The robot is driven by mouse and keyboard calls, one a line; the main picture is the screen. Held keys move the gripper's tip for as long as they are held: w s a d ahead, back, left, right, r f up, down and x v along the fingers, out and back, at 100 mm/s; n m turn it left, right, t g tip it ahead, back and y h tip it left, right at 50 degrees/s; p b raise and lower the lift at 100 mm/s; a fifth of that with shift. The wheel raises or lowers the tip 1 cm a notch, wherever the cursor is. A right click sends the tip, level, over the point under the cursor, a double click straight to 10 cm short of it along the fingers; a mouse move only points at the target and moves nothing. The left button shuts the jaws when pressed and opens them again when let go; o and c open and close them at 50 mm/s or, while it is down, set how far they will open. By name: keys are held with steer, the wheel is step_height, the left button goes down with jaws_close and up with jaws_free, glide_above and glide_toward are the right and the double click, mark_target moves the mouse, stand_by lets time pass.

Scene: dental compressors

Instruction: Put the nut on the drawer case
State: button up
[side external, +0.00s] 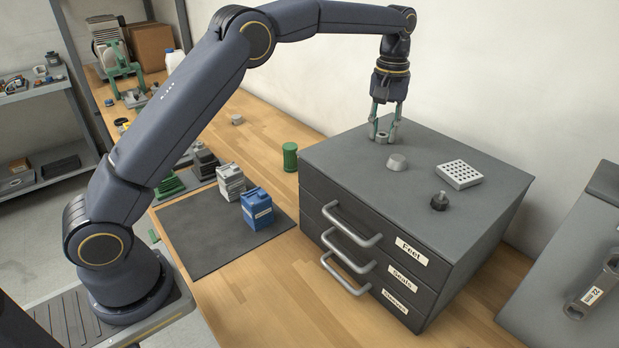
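The grey drawer case (440,145) stands on the wooden bench at the right, with drawers labelled Feet, Seals and a third label. My gripper (382,136) points straight down at the back left part of its top. A small grey piece, which looks like the nut (381,140), sits between the fingertips, at or very close to the case's top. The fingers stand on either side of it; whether they press on it or are just apart cannot be told at this size.
On the case top are a grey tapered cap (397,162), a white perforated block (459,174) and a black knob (439,201). A green cylinder (290,157) stands left of the case. A blue block (257,208) sits on the dark mat (205,240).

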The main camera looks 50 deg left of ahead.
mark_target(383, 134)
steer(key=o, duration=0.4)
steer(key=shift+c, duration=0.2)
steer(key=shift+r, duration=0.1)
step_height(383, 134, up, 7)
steer(key=shift+f, duration=0.1)
steer(key=shift+s+r, duration=0.15)
steer(key=shift+r, duration=0.45)
steer(key=s+a+r+m+t, duration=0.15)
steer(key=s+r, duration=0.25)
steer(key=s, duration=0.5)
steer(key=s+a+r+m+t, duration=0.1)
steer(key=s+r+m+t, duration=0.15)
steer(key=s, duration=0.65)
steer(key=s+f+m, duration=0.1)
steer(key=s+f, duration=0.3)
steer(key=s, duration=0.4)
steer(key=s+a+f+m+t, duration=0.1)
steer(key=s+f, duration=0.4)
steer(key=s, duration=0.3)
steer(key=shift+a+f+t, duration=0.15)
steer(key=shift+f+t, duration=0.15)
